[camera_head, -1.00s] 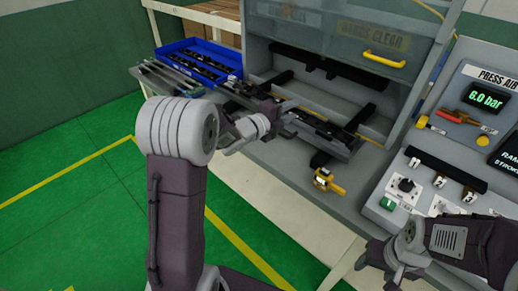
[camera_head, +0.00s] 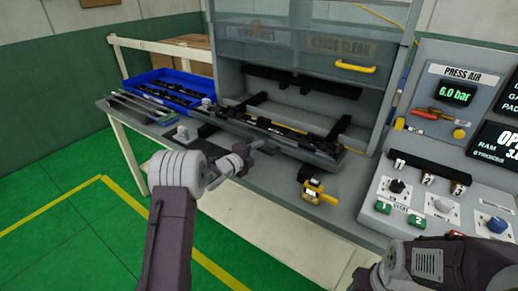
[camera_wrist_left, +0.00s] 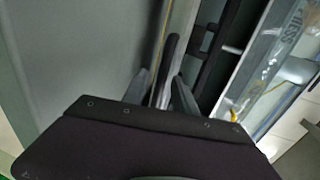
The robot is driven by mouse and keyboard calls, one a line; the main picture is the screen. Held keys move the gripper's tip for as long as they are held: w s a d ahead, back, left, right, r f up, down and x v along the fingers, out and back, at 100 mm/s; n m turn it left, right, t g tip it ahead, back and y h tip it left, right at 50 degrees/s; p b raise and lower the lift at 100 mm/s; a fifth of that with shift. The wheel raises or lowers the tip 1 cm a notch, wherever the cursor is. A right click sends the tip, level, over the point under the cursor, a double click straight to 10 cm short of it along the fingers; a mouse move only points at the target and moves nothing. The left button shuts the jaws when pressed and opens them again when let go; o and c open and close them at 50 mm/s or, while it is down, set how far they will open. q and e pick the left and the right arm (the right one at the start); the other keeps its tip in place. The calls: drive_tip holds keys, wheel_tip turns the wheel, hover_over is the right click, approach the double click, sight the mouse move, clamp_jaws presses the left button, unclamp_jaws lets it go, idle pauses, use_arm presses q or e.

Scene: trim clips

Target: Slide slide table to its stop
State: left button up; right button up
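The slide table (camera_head: 328,166) is the long grey plate with dark parts on it, lying in front of the press opening in the head view. My left gripper (camera_head: 251,148) is close to its front edge, left of its middle. In the left wrist view the two fingers of my left gripper (camera_wrist_left: 165,88) stand apart, with a narrow dark bar and a pale strip showing between and beyond them. I cannot tell whether the fingers touch the bar. My right arm (camera_head: 425,262) is at the lower right, and its fingertips cannot be made out.
A blue bin (camera_head: 165,90) with dark parts stands at the left of the bench. A yellow and black tool (camera_head: 318,193) lies on the front ledge. A raised clear guard has a yellow handle (camera_head: 355,67). The control panel (camera_head: 408,190) is at the right.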

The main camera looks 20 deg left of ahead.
use_arm(q)
drive_tip(key=shift+w+d, duration=0.1)
drive_tip(key=shift+w, duration=0.35)
drive_tip(key=shift+f, duration=0.1)
clamp_jaws()
idle(1.1)
